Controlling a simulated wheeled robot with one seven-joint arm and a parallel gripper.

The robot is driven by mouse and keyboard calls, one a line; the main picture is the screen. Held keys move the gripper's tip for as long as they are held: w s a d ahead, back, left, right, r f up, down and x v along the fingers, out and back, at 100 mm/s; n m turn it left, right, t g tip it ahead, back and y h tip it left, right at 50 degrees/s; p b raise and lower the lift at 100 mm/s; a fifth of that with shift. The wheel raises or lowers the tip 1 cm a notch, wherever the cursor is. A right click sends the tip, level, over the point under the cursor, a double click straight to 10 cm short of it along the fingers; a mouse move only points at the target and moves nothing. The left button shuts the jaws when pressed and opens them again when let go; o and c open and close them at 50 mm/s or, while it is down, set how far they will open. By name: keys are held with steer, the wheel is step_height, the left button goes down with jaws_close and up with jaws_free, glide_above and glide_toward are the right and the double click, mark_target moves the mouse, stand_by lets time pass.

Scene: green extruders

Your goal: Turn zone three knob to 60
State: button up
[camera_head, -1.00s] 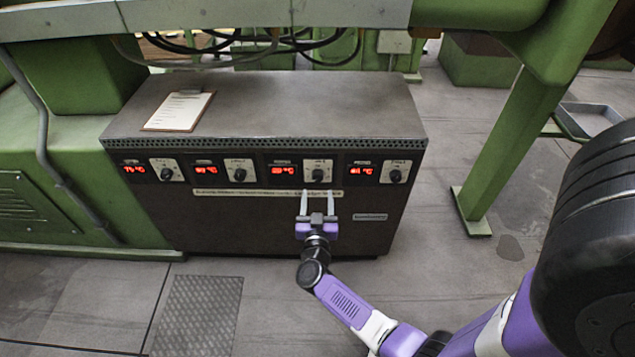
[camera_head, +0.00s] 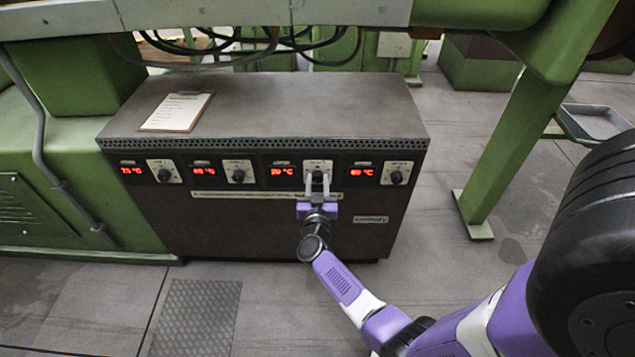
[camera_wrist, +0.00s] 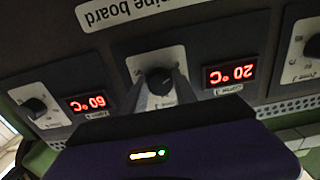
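The zone three knob is the third knob from the left on the dark control panel. It is a dark round knob on a pale dial plate (camera_head: 319,165); in the wrist view, which is upside down, the knob (camera_wrist: 158,80) sits in the middle. The red display beside it (camera_wrist: 230,74) reads 20 °C in the wrist view. My gripper (camera_head: 317,180) is in front of the panel with its fingers narrowed around the knob, one on each side, seemingly gripping it. The knob is partly hidden by the fingers in the head view, and its pointer is hard to read.
The zone four knob (camera_head: 396,177) stands to the right, its display (camera_wrist: 87,103) reading 60 °C. Two more knobs (camera_head: 238,176) (camera_head: 163,175) are to the left. A clipboard (camera_head: 176,111) lies on the cabinet top. A green leg (camera_head: 495,150) stands at right.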

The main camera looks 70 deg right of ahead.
jaws_close()
steer(key=m, duration=0.5)
steer(key=shift+m, duration=0.4)
steer(key=m, duration=0.5)
steer(key=shift+a, duration=0.1)
steer(key=m+b, duration=0.2)
steer(key=m, duration=0.4)
steer(key=shift+m, duration=0.4)
steer(key=m+b, duration=0.2)
steer(key=m, duration=0.3)
steer(key=shift+m, duration=0.4)
steer(key=shift+r+m, duration=0.1)
steer(key=shift+m, duration=0.2)
